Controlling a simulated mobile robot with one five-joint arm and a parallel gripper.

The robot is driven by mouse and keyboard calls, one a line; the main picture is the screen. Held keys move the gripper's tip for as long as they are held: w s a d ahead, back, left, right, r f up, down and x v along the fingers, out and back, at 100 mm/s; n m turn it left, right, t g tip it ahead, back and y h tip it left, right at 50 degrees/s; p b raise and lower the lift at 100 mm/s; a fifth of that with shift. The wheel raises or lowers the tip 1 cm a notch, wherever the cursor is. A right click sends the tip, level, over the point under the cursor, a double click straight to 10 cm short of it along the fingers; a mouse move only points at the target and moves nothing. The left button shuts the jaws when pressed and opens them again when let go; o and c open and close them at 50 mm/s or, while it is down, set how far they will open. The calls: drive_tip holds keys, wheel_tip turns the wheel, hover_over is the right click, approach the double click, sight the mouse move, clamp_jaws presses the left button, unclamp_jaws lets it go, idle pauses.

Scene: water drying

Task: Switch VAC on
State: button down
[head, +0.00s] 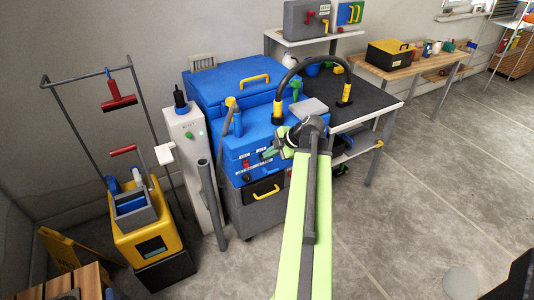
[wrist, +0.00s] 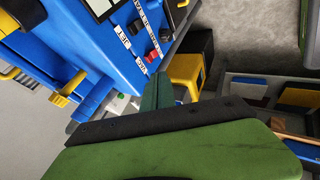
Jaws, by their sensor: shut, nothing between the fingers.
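The blue machine (head: 240,145) stands left of centre in the head view, with a row of small switches and white labels on its front. The panel (wrist: 85,45) fills the upper left of the wrist view. My gripper (head: 268,153) is shut and empty in front of the machine's upper front. Its green fingers (wrist: 157,88) point at the panel edge near the lower red switch; contact cannot be told.
A grey pillar (head: 190,150) and a yellow bucket cart (head: 140,235) stand left of the machine. A black hose (head: 315,62) arches over its top. A dark-topped table (head: 375,95) is behind on the right. The floor at right is clear.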

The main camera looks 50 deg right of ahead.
drive_tip(key=w+a+f+m+g, duration=0.2)
drive_tip(key=w+a, duration=0.1)
drive_tip(key=a, duration=0.6)
drive_tip(key=w+a+f+m+g, duration=0.2)
drive_tip(key=w+a+m, duration=0.15)
drive_tip(key=a, duration=0.55)
drive_tip(key=s+a+f+m+g+h, duration=0.1)
drive_tip(key=a+m, duration=0.7)
drive_tip(key=a, duration=1.6)
drive_tip(key=g+h, duration=0.1)
drive_tip(key=g, duration=0.1)
drive_tip(key=shift+s+f+g, duration=0.15)
drive_tip(key=shift+f+g, duration=0.15)
drive_tip(key=shift+f, duration=0.05)
drive_tip(key=shift+s+a+m, duration=0.1)
drive_tip(key=shift+m, duration=0.15)
